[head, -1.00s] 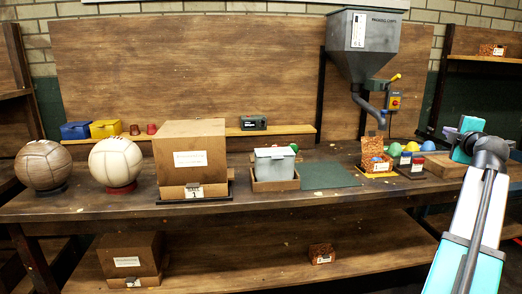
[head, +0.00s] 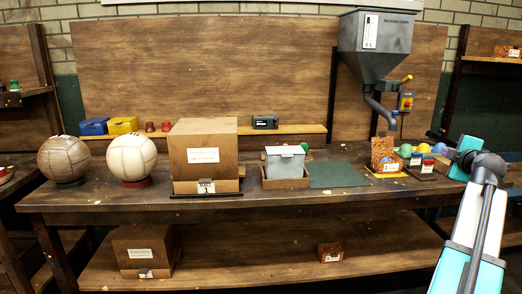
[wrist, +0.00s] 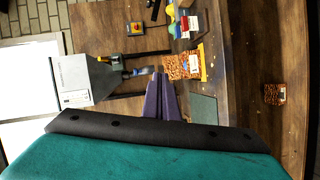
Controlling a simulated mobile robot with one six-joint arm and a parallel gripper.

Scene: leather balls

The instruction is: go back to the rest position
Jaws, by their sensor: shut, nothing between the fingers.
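My arm rises at the right of the head view, its teal and white links in front of the bench's right end. In the wrist view my gripper (wrist: 161,82) shows as two purple fingers pressed together with nothing between them. They point toward the bench's back wall, apart from any object. The wrist picture is turned on its side. The workbench (head: 330,202) stands ahead of me, with the arm clear of the things on its left and middle.
On the bench stand a brown ball (head: 65,160), a cream ball (head: 131,158), a large cardboard box (head: 203,150), a grey tub (head: 285,160) and a patterned carton (head: 384,150). A hopper (head: 375,50) hangs behind. The bench front between carton and tub holds a green mat (head: 337,175).

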